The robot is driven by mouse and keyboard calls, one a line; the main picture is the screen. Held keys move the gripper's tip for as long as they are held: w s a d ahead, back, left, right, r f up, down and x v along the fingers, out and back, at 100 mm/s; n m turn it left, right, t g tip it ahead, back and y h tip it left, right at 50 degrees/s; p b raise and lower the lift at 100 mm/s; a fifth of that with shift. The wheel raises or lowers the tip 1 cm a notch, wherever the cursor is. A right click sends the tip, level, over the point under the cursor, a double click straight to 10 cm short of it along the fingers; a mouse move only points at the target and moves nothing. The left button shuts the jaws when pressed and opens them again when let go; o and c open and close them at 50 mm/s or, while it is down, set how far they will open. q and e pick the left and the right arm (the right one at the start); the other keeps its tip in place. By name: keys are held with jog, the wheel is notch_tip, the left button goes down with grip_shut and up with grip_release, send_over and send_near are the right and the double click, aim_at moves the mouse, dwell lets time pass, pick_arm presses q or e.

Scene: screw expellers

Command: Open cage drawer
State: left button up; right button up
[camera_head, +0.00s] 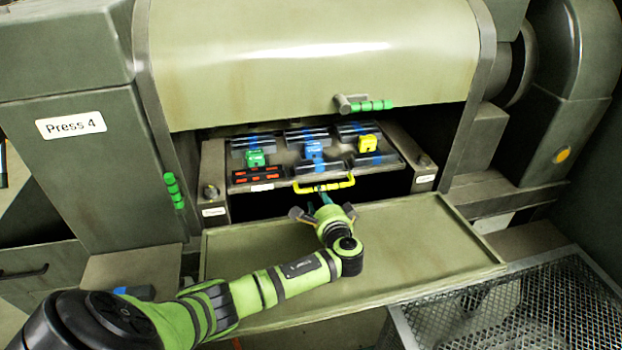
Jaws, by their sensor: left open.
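The drawer (328,171) sits in the opening under the raised, rounded cover of the machine labelled Press 4. It has a yellow bar handle (341,183) along its front edge. Dark blocks and green, blue and yellow pieces stand on it. My left arm comes in from the lower left, over the tray. My left gripper (322,190) is open at the yellow handle, its fingers pointing toward the drawer. The fingertips are small and partly hidden, so I cannot tell whether they touch the handle. My right gripper is not in view.
A wide, empty olive tray (420,245) extends below the drawer. A metal mesh basket (510,310) stands at the lower right. Green handles (372,105) and (173,190) stick out on the cover and the left side. Dark space shows beneath the drawer.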

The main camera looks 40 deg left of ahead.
pick_arm(q)
jog(key=b+x, duration=0.2)
jog(key=b, duration=0.1)
jog(key=shift+w+a, duration=0.15)
jog(key=shift+a, duration=0.05)
jog(key=b+x, duration=0.1)
jog(key=x, duration=0.2)
jog(key=shift+w+f+b, duration=0.1)
jog(key=shift+b, duration=0.2)
jog(key=shift+w+a, duration=0.1)
jog(key=shift+r, duration=0.2)
jog(key=shift+c, duration=0.4)
grip_shut()
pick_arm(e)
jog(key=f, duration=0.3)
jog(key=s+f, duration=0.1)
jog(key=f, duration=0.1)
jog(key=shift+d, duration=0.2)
